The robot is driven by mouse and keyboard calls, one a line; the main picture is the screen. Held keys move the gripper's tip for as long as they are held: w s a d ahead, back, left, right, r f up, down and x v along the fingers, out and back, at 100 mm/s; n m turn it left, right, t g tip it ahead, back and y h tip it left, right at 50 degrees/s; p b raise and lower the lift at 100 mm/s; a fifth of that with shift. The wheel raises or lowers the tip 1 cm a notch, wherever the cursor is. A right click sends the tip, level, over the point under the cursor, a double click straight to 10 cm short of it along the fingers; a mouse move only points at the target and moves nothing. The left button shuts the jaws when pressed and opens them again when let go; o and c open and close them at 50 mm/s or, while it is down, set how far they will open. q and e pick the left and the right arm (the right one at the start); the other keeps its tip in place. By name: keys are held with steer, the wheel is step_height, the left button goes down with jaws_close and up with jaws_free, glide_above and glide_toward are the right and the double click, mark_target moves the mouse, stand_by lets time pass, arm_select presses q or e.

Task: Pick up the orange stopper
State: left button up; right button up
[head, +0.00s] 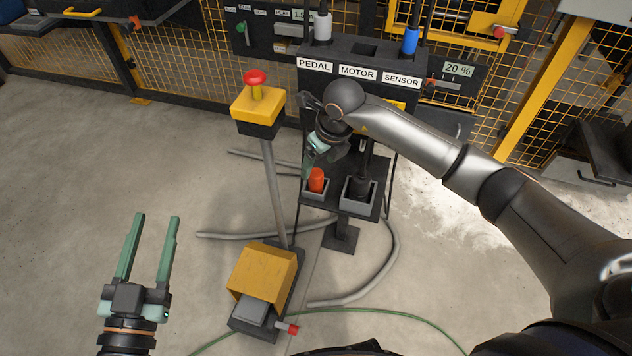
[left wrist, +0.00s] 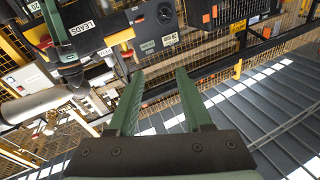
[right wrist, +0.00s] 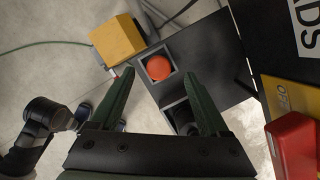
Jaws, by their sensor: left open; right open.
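The orange stopper (head: 316,180) stands in a small grey square holder (head: 317,194) on the black shelf of the stand, left of a second holder with a black plug (head: 361,187). In the right wrist view the stopper (right wrist: 158,68) shows from above as a round orange top, ahead of my fingers and between their lines. My right gripper (head: 311,164) is open and empty, just above the stopper and apart from it. It also shows in the right wrist view (right wrist: 162,92). My left gripper (head: 157,216) is open and empty over bare floor, far left of the stand.
The stand's panel (head: 350,58) carries PEDAL, MOTOR and SENSOR labels, with a white plug (head: 322,27) and a blue plug (head: 409,40) on top. A yellow emergency-stop box (head: 257,108) on a post and a yellow pedal (head: 262,268) stand to the left. Hoses lie on the floor.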

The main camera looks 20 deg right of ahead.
mark_target(316, 172)
steer(key=b+x, duration=0.1)
steer(key=x, duration=0.4)
steer(key=shift+s, duration=0.15)
arm_select(q)
step_height(316, 172, up, 8)
steer(key=s+m+t+h, duration=0.2)
steer(key=t+h, duration=0.1)
steer(key=shift+d, duration=0.35)
steer(key=shift+r, duration=0.1)
arm_select(e)
steer(key=shift+c, duration=0.3)
jaws_close()
